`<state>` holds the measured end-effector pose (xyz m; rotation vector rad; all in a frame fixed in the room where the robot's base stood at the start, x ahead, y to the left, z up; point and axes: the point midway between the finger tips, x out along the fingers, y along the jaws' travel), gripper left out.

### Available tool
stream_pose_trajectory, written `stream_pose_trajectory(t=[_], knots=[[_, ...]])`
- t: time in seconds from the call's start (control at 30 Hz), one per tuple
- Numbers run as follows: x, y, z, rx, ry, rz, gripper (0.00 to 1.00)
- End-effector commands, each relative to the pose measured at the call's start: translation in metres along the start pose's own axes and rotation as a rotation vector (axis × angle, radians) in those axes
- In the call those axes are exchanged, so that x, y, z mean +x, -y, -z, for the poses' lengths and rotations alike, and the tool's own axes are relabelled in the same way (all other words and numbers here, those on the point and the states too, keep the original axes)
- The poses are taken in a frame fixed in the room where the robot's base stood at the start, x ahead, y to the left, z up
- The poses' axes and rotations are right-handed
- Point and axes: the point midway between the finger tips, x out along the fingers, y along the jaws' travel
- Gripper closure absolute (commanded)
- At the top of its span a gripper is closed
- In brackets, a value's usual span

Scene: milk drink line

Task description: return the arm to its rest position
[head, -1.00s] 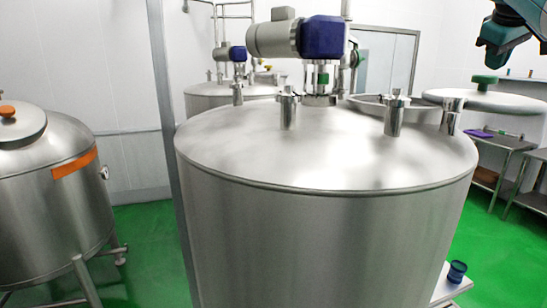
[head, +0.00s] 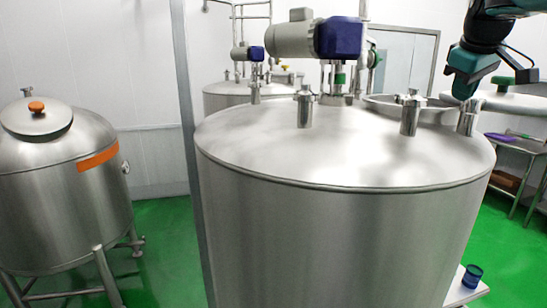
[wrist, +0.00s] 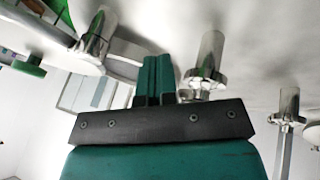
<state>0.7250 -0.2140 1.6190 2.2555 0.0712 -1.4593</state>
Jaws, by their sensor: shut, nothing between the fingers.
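My gripper shows in the wrist view (wrist: 155,80) as two green fingers pressed together, with nothing between them. In the head view my teal and black arm hangs at the upper right, over the right rear of the large steel tank (head: 340,230). I cannot make out the fingers clearly there. In the wrist view the fingers lie in front of the tank's top, between upright steel fittings (wrist: 205,65). I cannot tell how far they are from the metal.
A motor (head: 293,40) and several steel fittings (head: 304,108) rise from the tank top. A smaller tank (head: 60,190) stands left. A blue cup (head: 472,277) is on a white ledge (head: 462,296) at lower right. A shelf table (head: 525,145) stands right.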

Motion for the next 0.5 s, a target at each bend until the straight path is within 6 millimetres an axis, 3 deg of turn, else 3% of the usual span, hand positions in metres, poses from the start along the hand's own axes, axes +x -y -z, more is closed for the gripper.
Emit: stream_pose_trajectory(t=[0.03, 0.17, 0.3, 0.4, 0.5], knots=[[0.001, 0.03, -0.004, -0.031, -0.002, 0.037, 1.0], [0.008, 0.119, -0.027, -0.096, -0.008, 0.161, 1.0], [0.01, 0.217, -0.076, -0.143, 0.002, 0.322, 1.0], [0.007, 0.274, -0.116, -0.16, 0.022, 0.431, 1.0], [0.002, 0.318, -0.156, -0.166, 0.051, 0.525, 1.0]])
